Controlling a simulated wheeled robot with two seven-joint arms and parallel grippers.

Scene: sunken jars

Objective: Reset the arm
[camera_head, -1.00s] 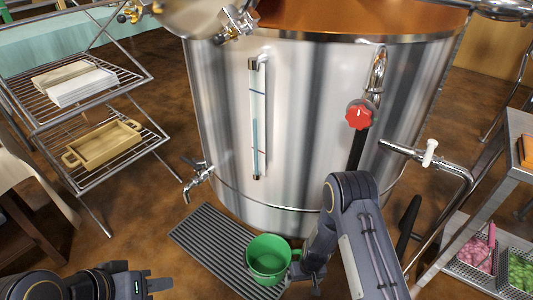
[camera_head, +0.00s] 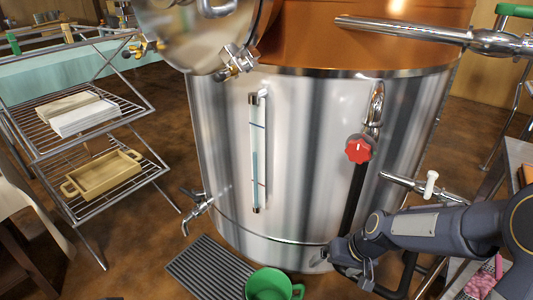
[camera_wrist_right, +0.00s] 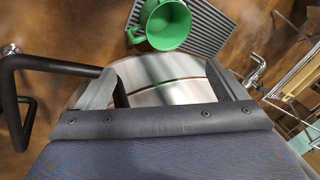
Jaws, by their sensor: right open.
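My right gripper (camera_head: 343,268) is in front of the lower right of the big steel vat (camera_head: 300,140), its arm coming in from the right. In the right wrist view its two fingers (camera_wrist_right: 160,87) are spread, with nothing between them. A green mug (camera_head: 268,284) stands at the front edge of the dark floor grate (camera_head: 205,265), to the left of the gripper and apart from it. The mug also shows in the right wrist view (camera_wrist_right: 167,24), beyond the fingers. My left gripper is out of view.
A wire rack (camera_head: 105,205) with a tan tray (camera_head: 103,174) stands at left. The vat has a tap (camera_head: 195,208), a red valve knob (camera_head: 358,149) and a side pipe (camera_head: 405,183). A black bar (camera_wrist_right: 20,100) runs close beside one finger in the wrist view.

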